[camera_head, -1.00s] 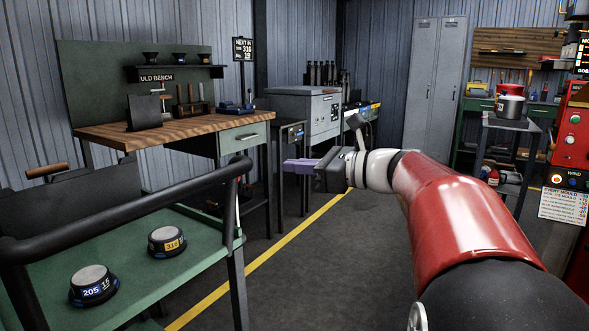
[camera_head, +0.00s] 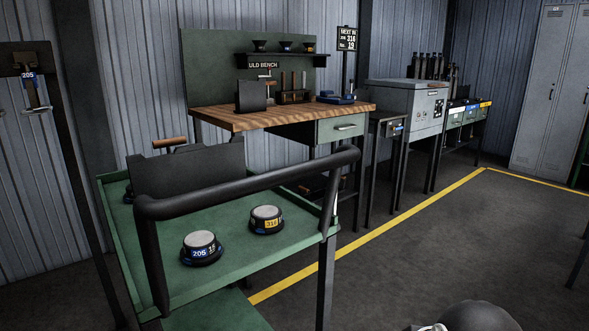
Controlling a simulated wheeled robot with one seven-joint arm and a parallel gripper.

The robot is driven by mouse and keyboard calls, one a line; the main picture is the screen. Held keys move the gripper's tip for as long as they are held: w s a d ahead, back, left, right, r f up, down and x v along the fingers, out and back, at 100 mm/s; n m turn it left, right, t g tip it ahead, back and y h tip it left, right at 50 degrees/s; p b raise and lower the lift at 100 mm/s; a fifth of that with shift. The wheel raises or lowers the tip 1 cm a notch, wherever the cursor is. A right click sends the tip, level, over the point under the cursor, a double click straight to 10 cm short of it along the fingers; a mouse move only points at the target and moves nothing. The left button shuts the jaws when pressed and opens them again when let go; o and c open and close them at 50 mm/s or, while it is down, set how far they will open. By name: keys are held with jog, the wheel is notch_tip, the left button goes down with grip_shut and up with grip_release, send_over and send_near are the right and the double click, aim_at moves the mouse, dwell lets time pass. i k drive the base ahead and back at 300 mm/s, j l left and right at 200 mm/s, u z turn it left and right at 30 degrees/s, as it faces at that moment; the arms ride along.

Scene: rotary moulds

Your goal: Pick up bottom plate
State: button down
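No thing in view can be told for sure as the bottom plate. Two round dark moulds with pale tops stand on the green cart (camera_head: 175,288): one labelled 205 (camera_head: 201,247) and one with a yellow label (camera_head: 266,219). A dark upright panel (camera_head: 190,175) stands at the cart's back, with a wooden handle showing behind it. On the wood-topped bench (camera_head: 220,121) are a small dark upright plate (camera_head: 251,96), a rack of tools (camera_head: 293,96) and a blue item (camera_head: 335,98). My gripper is out of view; only a dark rounded part of my arm shows at the bottom right.
The cart's black handrail (camera_head: 250,180) crosses in front of the bench. A grey cabinet (camera_head: 405,105) and a table with coloured bins (camera_head: 470,113) stand farther right. A stand with a 205 tag (camera_head: 30,75) is at left. Dark floor right of the yellow line (camera_head: 400,210) is clear.

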aim_at(265, 219)
jog(key=i+l, duration=0.35)
jog(key=i, duration=0.2)
jog(key=i+l, duration=0.3)
jog(key=i, duration=0.3)
jog(key=i+l, duration=0.35)
jog(key=i, duration=0.2)
jog(key=i+l+u, duration=0.1)
jog(key=i+l, duration=0.25)
jog(key=i, duration=0.2)
